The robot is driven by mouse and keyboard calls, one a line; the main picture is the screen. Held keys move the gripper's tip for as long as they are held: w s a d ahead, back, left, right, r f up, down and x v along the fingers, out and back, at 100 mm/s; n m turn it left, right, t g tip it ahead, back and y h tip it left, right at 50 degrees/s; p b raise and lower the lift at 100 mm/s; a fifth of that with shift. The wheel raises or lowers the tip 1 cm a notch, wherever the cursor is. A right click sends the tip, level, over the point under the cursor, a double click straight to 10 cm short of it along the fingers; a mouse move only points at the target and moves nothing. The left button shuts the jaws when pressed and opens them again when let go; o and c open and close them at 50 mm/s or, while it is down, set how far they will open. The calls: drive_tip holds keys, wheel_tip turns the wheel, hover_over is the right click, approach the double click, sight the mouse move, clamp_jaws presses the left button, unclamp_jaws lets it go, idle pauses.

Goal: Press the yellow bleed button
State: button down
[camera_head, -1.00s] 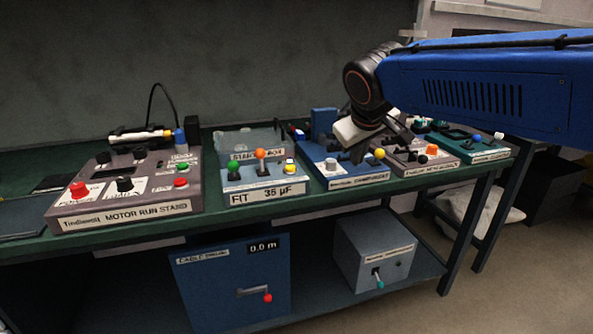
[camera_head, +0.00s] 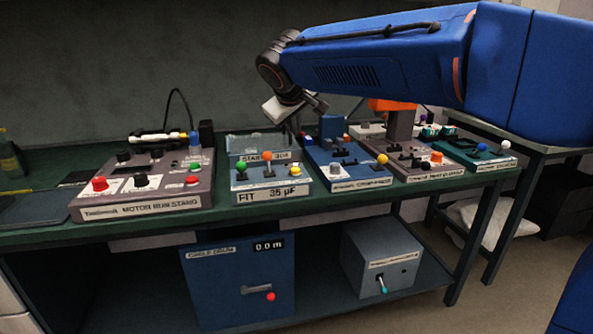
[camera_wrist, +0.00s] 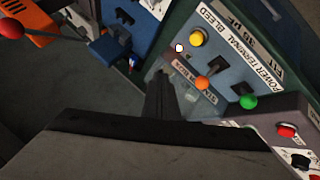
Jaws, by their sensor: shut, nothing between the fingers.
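The yellow bleed button (camera_head: 295,170) sits at the right end of the "FIT 35 µF" box (camera_head: 262,199). In the wrist view the yellow button (camera_wrist: 197,38) shows unobstructed at the top, beside a dark toggle and near the word "BLEED" on the label. An orange knob (camera_wrist: 202,83) and a green knob (camera_wrist: 248,101) sit on the same box. My gripper (camera_head: 322,104) is shut and empty, above and behind the box's right side. Its dark fingers (camera_wrist: 160,82) show in the wrist view, left of the orange knob and apart from the button.
The motor run stand (camera_head: 145,190) is left of the box. An orange-topped device (camera_head: 393,104) stands behind further right.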

sight(295, 170)
drive_tip(key=shift+f, duration=4.45)
drive_tip(key=shift+f, duration=0.2)
drive_tip(key=shift+f, duration=0.15)
drive_tip(key=shift+f, duration=0.65)
drive_tip(key=shift+r, duration=1.05)
drive_tip(key=shift+r, duration=0.1)
drive_tip(key=shift+r, duration=2.4)
